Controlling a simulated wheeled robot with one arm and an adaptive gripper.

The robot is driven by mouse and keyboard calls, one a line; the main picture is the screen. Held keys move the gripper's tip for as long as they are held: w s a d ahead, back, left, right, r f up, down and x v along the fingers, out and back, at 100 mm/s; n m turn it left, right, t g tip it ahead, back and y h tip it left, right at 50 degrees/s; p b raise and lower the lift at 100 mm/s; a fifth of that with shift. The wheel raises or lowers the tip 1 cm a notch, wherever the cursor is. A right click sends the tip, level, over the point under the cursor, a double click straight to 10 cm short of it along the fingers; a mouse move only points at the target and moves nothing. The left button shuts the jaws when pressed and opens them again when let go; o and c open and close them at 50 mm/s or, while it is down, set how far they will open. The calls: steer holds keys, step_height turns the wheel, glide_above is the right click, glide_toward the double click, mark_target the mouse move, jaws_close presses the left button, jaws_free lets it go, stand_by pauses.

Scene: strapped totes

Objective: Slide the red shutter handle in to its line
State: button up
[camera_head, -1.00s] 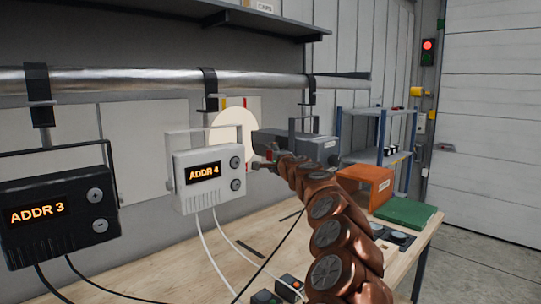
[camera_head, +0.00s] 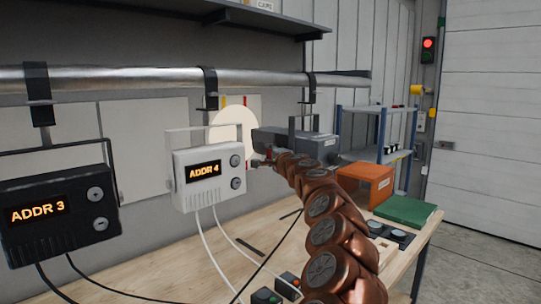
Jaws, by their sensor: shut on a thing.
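A grey lamp housing (camera_head: 318,150) hangs from the rail, with a round patch of light (camera_head: 231,123) on the wall to its left. My copper-coloured arm reaches up from the lower right to the housing's near side. My gripper (camera_head: 262,162) is small in the picture, at the housing's left end, just right of the white ADDR 4 unit. It is shut on the red shutter handle (camera_head: 269,153), of which only a small bit shows. The handle's line cannot be made out, and my arm hides part of the housing.
The white ADDR 4 unit (camera_head: 204,190) hangs close to the left of my gripper, and a black ADDR 3 unit (camera_head: 60,222) farther left. Cables run down to the wooden bench (camera_head: 165,272). An orange box (camera_head: 366,180) and a green case (camera_head: 405,211) stand at the right.

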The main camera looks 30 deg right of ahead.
jaws_close()
steer(key=shift+w+d+p, duration=0.25)
steer(key=shift+d+p, duration=0.05)
steer(key=shift+d, duration=0.65)
steer(key=shift+w+d+p, duration=0.2)
steer(key=shift+d+p, duration=0.05)
steer(key=shift+d, duration=0.65)
steer(key=o, duration=1)
jaws_free()
steer(key=shift+o, duration=0.2)
steer(key=shift+s, duration=0.15)
